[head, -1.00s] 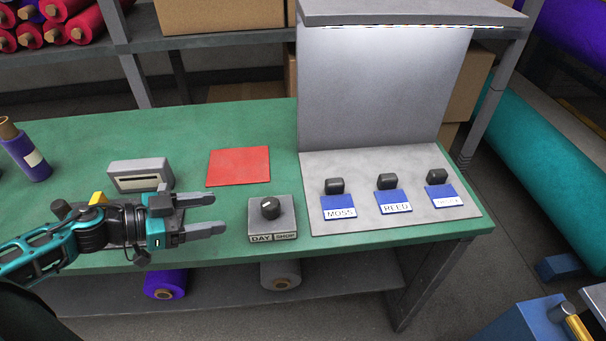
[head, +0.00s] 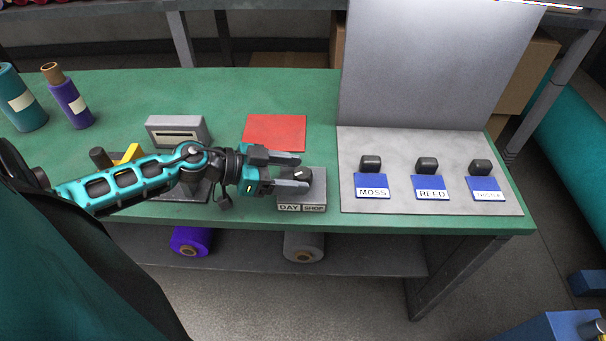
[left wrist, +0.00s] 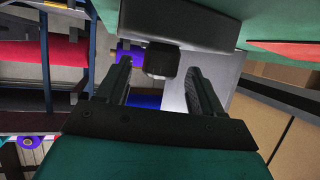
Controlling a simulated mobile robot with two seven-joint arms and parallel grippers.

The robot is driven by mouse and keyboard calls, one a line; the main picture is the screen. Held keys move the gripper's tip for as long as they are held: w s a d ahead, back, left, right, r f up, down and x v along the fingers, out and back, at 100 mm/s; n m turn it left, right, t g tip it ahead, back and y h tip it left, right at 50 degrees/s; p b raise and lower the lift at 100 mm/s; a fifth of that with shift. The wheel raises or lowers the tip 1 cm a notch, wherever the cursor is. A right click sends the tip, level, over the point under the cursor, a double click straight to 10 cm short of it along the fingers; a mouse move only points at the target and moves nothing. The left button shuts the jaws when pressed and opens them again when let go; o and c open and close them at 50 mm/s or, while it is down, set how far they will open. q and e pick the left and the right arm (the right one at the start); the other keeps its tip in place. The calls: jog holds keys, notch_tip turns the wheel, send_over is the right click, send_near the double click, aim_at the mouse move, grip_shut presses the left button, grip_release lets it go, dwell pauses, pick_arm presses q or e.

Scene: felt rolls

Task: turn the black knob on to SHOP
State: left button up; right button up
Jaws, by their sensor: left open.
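The black knob (head: 304,173) stands on a small grey box (head: 316,189) on the green table. The box front has a label (head: 301,208) reading DAY on the left and SHOP on the right. My left gripper (head: 301,174) is open, its fingers lying either side of the knob in the head view. In the left wrist view the dark knob (left wrist: 162,60) appears between the two fingertips, with gaps at both sides. Fingers partly cover the knob, and I cannot tell which word it points to. My right gripper is out of view.
A grey panel (head: 445,203) to the right carries MOSS, REED and a third blue label, each with a black block. A red sheet (head: 275,130) and a grey slotted box (head: 177,130) lie behind the gripper. Rolls (head: 70,103) stand at the left.

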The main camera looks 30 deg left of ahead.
pick_arm(q)
jog(key=shift+x, duration=1.4)
jog(key=shift+c, duration=0.5)
jog(key=c, duration=0.9)
